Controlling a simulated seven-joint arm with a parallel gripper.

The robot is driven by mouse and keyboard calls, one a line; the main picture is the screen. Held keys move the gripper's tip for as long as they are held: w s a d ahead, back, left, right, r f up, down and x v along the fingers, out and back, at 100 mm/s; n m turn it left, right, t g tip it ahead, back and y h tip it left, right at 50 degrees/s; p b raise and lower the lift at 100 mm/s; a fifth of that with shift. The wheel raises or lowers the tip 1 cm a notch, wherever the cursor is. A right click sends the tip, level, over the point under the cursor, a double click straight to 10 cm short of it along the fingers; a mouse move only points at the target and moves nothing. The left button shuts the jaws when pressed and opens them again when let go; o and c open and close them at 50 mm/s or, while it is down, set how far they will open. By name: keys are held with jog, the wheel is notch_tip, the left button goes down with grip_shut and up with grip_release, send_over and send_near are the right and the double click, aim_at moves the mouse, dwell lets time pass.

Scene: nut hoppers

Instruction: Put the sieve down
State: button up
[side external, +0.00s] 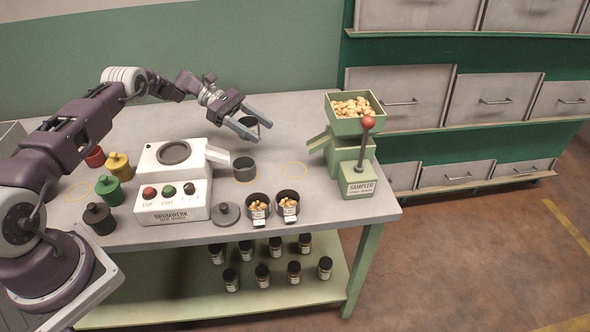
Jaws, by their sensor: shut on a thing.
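My gripper (262,131) is above the back middle of the table, its fingers pointing right and down. It is shut on a small dark round thing, which I take to be the sieve (249,121); the fingers partly cover it. I cannot tell its exact tilt or its height over the table. A dark cup (244,170) stands on the table below and in front of the gripper, within a thin yellow ring.
An empty yellow ring (294,163) is marked right of the cup. The white machine (172,205) stands left, the green sampler (358,185) with nuts right. Two nut tins (258,209) and a dark lid (227,213) are at the front. Several coloured weights (109,190) stand left.

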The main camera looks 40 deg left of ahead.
aim_at(304, 173)
jog(key=x, duration=0.5)
jog(key=f+x, duration=0.1)
jog(key=x, duration=0.4)
jog(key=f+x, duration=0.1)
jog(key=x, duration=0.4)
jog(key=shift+w+f, duration=0.1)
jog(key=shift+w, duration=0.05)
jog(key=o, duration=1.4)
jog(key=shift+a, duration=0.1)
